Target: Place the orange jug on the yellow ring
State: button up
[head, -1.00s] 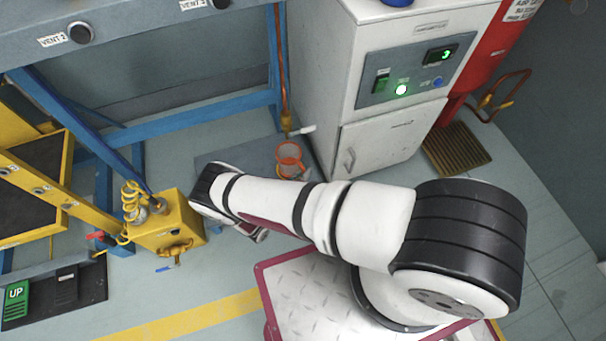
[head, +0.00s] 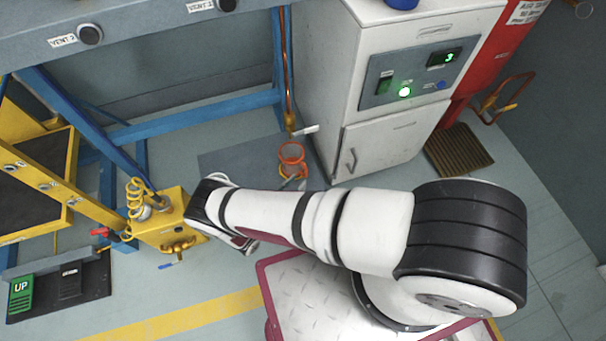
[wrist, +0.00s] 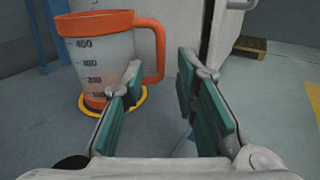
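The orange jug (head: 292,152) is a clear measuring jug with an orange rim, handle and base. In the wrist view the jug (wrist: 104,55) stands upright at upper left, its handle towards the right. The yellow ring (wrist: 142,98) lies on the floor and shows around the right side of the jug's base; the jug appears to stand on it.
A white cabinet (head: 383,150) stands close behind and right of the jug. A copper pipe (head: 288,80) with a valve drops behind it. A yellow box with a coiled hose (head: 168,215) stands left of my arm. Grey floor is open right of the gripper.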

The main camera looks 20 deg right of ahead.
jog(key=v, duration=0.6)
jog(key=shift+a, duration=0.15)
jog(key=shift+s, duration=0.15)
